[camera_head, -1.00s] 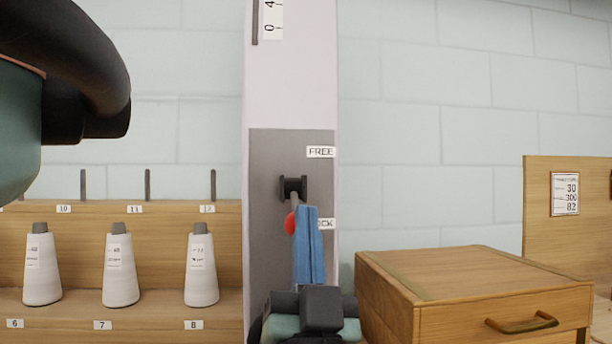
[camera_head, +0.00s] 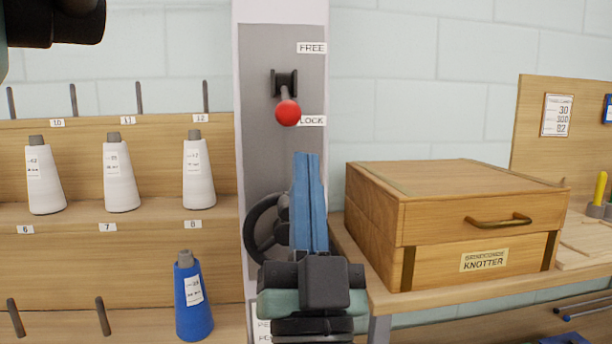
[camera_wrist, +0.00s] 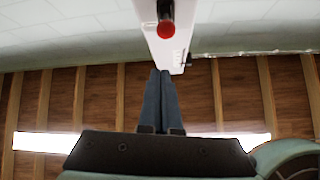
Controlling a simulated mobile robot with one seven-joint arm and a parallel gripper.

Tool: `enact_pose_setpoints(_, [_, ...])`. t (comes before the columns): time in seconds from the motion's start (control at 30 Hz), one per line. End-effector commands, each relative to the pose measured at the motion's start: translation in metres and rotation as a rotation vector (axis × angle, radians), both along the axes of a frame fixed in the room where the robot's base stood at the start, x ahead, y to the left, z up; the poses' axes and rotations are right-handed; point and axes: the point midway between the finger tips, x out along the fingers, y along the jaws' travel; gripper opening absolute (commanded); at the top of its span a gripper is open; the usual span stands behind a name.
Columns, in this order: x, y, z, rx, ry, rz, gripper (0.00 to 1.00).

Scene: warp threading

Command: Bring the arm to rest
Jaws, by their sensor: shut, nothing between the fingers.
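My gripper (camera_head: 310,158) is shut, its two blue fingers together and empty, pointing up in front of a grey panel (camera_head: 262,165) on a white post. A lever with a red knob (camera_head: 288,112) sits on that panel, just above and left of my fingertips, with its knob beside the LOCK label (camera_head: 312,121) and below the FREE label (camera_head: 311,48). The fingers look apart from the knob. In the wrist view my fingers (camera_wrist: 160,72) are closed, and the red knob (camera_wrist: 166,29) is beyond their tips.
A black handwheel (camera_head: 262,228) is partly hidden behind my gripper. A wooden box labelled KNOTTER (camera_head: 450,225) stands at right on a bench. A rack at left holds several white cones (camera_head: 121,178) and a blue cone (camera_head: 193,300).

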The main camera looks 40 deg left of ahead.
Motion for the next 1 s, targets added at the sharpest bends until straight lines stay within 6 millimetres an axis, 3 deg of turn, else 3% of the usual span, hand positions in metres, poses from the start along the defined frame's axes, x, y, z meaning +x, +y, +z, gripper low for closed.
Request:
enact_pose_setpoints(0.37, [0.000, 0.000, 0.001, -0.001, -0.002, -0.002, 0.00])
enact_pose_setpoints(0.47, [0.001, -0.013, 0.011, -0.024, -0.027, -0.053, 0.00])
enact_pose_setpoints(0.57, [0.004, -0.043, 0.032, -0.081, -0.075, -0.186, 0.00])
enact_pose_setpoints(0.67, [0.007, -0.093, 0.058, -0.146, -0.109, -0.398, 0.00])
enact_pose_setpoints(0.8, [0.003, -0.177, 0.088, -0.188, -0.096, -0.722, 0.00])
enact_pose_setpoints(0.93, [-0.015, -0.254, 0.106, -0.160, -0.047, -0.989, 0.00])
enact_pose_setpoints(1.0, [-0.010, -0.244, 0.138, -0.170, -0.046, -0.956, 0.00])
